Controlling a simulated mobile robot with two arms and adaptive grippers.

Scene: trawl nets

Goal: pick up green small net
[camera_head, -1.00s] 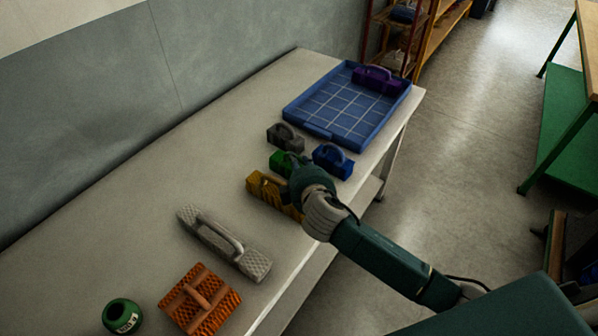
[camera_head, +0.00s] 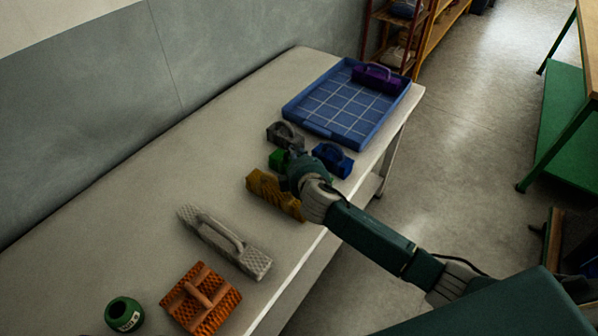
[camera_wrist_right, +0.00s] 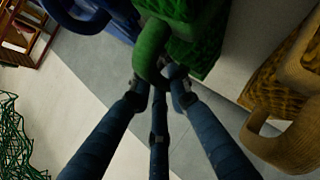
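The green small net (camera_head: 276,160) is on the table among the other coloured nets, mostly hidden behind my right gripper (camera_head: 294,170) in the head view. In the right wrist view, the net's green body (camera_wrist_right: 207,40) and curved handle (camera_wrist_right: 150,52) are at the top centre. The fingers of my right gripper (camera_wrist_right: 160,80) converge on the near end of the handle, with the handle between their tips. The net appears to be still at table level. My left gripper is not in view.
A blue net (camera_head: 332,160) stands close on the right, a grey net (camera_head: 285,134) behind, and a yellow net (camera_head: 272,192) in front. A blue tray (camera_head: 335,112) holding a purple net (camera_head: 377,79) is at the far end. A light grey net (camera_head: 225,243) and orange net (camera_head: 201,300) lie nearer.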

